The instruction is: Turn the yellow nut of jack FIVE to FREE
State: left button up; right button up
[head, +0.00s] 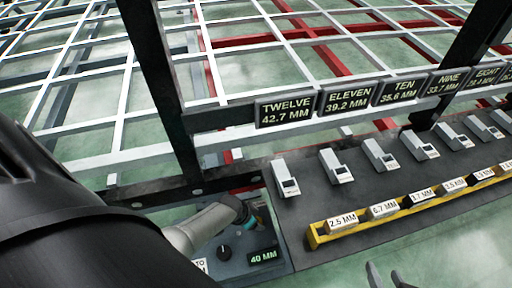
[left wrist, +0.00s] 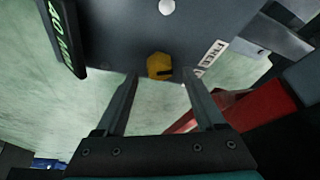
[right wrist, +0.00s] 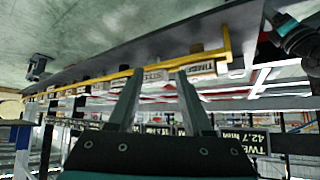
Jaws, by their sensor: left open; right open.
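The yellow nut (left wrist: 159,66) shows in the left wrist view on a dark plate, with a dark slot or mark on its right side. A white FREE label (left wrist: 212,54) lies to its right. No jack number is readable beside it. My left gripper (left wrist: 159,84) is open, its fingertips spread either side of the nut in the picture; I cannot tell whether they touch it. In the head view the nut is hidden. My right gripper (head: 385,278) is open at the bottom edge, and in the right wrist view (right wrist: 158,76) it holds nothing.
A 40 MM display (head: 264,257) and a black knob (head: 223,252) sit on the plate. A yellow rail (head: 400,213) carries millimetre labels, with several grey blocks (head: 286,178) behind it. Black posts and the TWELVE sign (head: 287,110) stand beyond.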

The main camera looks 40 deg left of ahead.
pick_arm(q)
jog(key=shift+w+f+b, duration=0.2)
jog(key=shift+f+b, duration=0.2)
jog(key=shift+f, duration=0.15)
jog(key=shift+w+d+f+b, duration=0.1)
jog(key=shift+w+f+b, duration=0.1)
jog(key=shift+f+b, duration=0.15)
pick_arm(e)
jog(key=shift+w+a+r+t+y, duration=0.1)
jog(key=shift+w+a+t+y, duration=0.2)
jog(key=shift+a+t, duration=0.2)
jog(key=shift+w+a+r+t+y, duration=0.15)
jog(key=shift+w+a+t+y, duration=0.15)
jog(key=shift+a+t, duration=0.25)
jog(key=shift+w+a+r+t+y, duration=0.1)
jog(key=shift+w+a+t+y, duration=0.1)
jog(key=shift+a+t+y, duration=0.3)
jog(key=shift+a, duration=0.15)
pick_arm(q)
jog(key=shift+c, duration=0.3)
grip_shut()
